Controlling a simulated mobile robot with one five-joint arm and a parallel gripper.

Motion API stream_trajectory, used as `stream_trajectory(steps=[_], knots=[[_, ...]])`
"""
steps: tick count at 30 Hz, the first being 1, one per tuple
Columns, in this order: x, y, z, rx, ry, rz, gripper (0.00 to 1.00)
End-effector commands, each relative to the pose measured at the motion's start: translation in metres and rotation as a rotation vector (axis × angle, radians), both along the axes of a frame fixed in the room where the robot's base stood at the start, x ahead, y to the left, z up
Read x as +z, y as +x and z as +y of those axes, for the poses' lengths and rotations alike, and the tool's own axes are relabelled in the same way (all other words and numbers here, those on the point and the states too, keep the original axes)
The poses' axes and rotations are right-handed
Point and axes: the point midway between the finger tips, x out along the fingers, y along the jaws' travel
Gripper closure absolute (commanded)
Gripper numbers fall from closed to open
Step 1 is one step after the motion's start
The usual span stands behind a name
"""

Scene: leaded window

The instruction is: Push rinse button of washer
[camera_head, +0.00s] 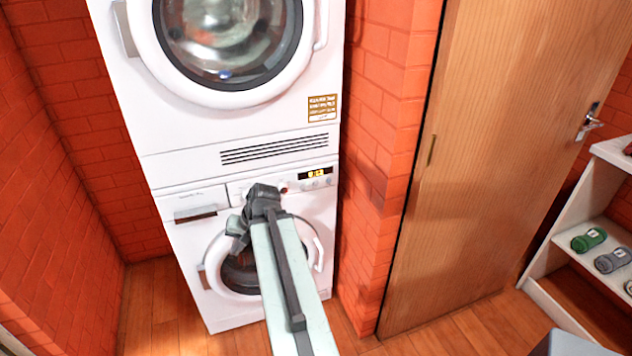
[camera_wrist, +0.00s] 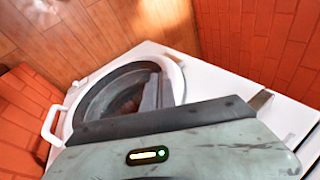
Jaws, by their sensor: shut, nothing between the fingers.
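The washer (camera_head: 185,245) is the lower white machine of a stack in the head view. Its control panel has a lit yellow display (camera_head: 315,174), small round controls (camera_head: 310,184) below it and a small reddish spot (camera_head: 284,190) left of it. My gripper (camera_head: 264,190) is shut and empty, in front of the panel left of the display. It covers part of the panel; I cannot tell whether it touches. The rinse button cannot be told apart. In the wrist view the washer's round door (camera_wrist: 168,72) shows at a slant; the fingertips are not clear there.
A white dryer (camera_head: 180,135) with a round glass door stands on the washer. A drawer (camera_head: 195,213) is at the washer's upper left. Red brick walls (camera_head: 375,130) stand on both sides. Wood floor shows.

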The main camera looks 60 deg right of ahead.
Motion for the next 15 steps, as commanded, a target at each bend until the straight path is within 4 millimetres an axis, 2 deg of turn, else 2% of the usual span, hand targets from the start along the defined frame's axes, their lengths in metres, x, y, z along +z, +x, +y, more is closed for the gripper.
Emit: stream_trajectory(steps=[1,6,10,12,15], knots=[[0.010,-0.017,-0.036,-0.092,0.021,-0.038,1.00],[0.037,-0.075,-0.136,-0.371,0.075,-0.180,1.00],[0.056,-0.124,-0.195,-0.546,0.098,-0.275,1.00],[0.064,-0.147,-0.217,-0.618,0.105,-0.316,1.00],[0.072,-0.170,-0.238,-0.685,0.110,-0.355,1.00]])
